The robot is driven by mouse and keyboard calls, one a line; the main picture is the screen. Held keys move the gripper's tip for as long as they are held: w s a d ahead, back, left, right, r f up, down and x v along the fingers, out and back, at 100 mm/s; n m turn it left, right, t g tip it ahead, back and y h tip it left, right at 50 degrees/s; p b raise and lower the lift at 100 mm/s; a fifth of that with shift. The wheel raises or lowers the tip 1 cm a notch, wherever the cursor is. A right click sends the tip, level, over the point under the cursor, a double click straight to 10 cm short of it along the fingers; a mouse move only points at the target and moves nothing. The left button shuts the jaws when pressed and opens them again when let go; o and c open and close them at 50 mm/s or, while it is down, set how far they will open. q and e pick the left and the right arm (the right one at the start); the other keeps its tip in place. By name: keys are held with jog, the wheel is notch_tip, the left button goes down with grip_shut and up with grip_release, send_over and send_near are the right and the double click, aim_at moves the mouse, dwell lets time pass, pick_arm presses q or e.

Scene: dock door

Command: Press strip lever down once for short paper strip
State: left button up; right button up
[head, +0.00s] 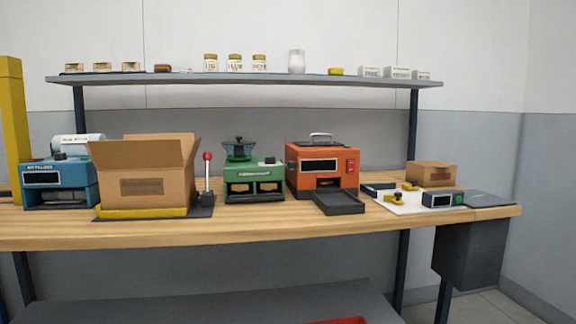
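A lever with a red knob (207,157) and a pale shaft stands upright on the workbench, just right of an open cardboard box (150,187). Its lower end is by a dark base plate (201,209). I cannot tell which machine it belongs to, and no label on it can be read. I cannot make out a paper strip anywhere. Neither of my grippers is in view.
A blue machine (42,179) stands left of the box. A green machine (254,185) with a hopper and an orange machine (320,165) with a dark front tray (338,203) stand to the right. A shelf (250,79) with jars hangs above. The bench's front edge (260,233) is clear.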

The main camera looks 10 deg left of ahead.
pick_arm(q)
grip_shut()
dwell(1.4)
